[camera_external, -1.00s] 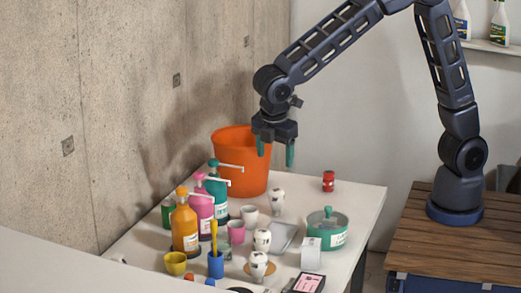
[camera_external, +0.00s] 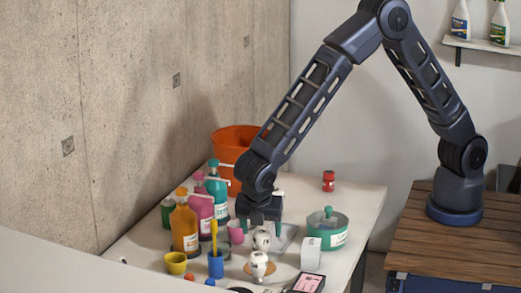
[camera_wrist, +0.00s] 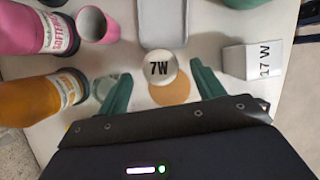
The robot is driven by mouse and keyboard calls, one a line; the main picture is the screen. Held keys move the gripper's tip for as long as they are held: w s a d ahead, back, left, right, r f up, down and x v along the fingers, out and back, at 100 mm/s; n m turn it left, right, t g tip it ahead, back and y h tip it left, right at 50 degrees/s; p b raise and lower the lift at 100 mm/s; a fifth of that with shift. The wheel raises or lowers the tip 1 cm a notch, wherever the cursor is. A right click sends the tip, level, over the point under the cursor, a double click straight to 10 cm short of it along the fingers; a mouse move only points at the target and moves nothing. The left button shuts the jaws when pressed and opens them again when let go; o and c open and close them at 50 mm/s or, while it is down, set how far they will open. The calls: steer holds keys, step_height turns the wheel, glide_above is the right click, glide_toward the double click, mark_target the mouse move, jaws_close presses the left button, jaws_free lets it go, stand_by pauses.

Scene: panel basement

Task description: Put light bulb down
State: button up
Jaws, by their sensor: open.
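My gripper (camera_external: 259,230) is open, with its two teal fingers pointing down low over the white table. In the wrist view, my gripper (camera_wrist: 162,72) has a white bulb marked 7W (camera_wrist: 160,68) in line between its fingertips, with no visible grip on it. The external view shows a white bulb (camera_external: 262,240) just below the gripper and another white bulb (camera_external: 258,266) closer to the camera, by a round tan disc (camera_external: 247,270). The disc also shows in the wrist view (camera_wrist: 170,94). I cannot tell which external bulb is the 7W one.
Pump bottles in orange (camera_external: 184,230), pink (camera_external: 200,208) and teal (camera_external: 217,190) stand left. A shallow grey tray (camera_wrist: 163,25), a white box marked 17 W (camera_wrist: 240,62) and a green pot (camera_external: 335,238) are close by. An orange bucket (camera_external: 228,142) stands behind.

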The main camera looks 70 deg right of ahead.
mark_target(262, 243)
steer(key=shift+a+x, duration=0.15)
steer(key=shift+x, duration=1.4)
steer(key=shift+a+x, duration=0.15)
steer(key=shift+x, duration=1.4)
steer(key=shift+f, duration=0.1)
steer(key=shift+c, duration=0.4)
steer(key=c, duration=1.1)
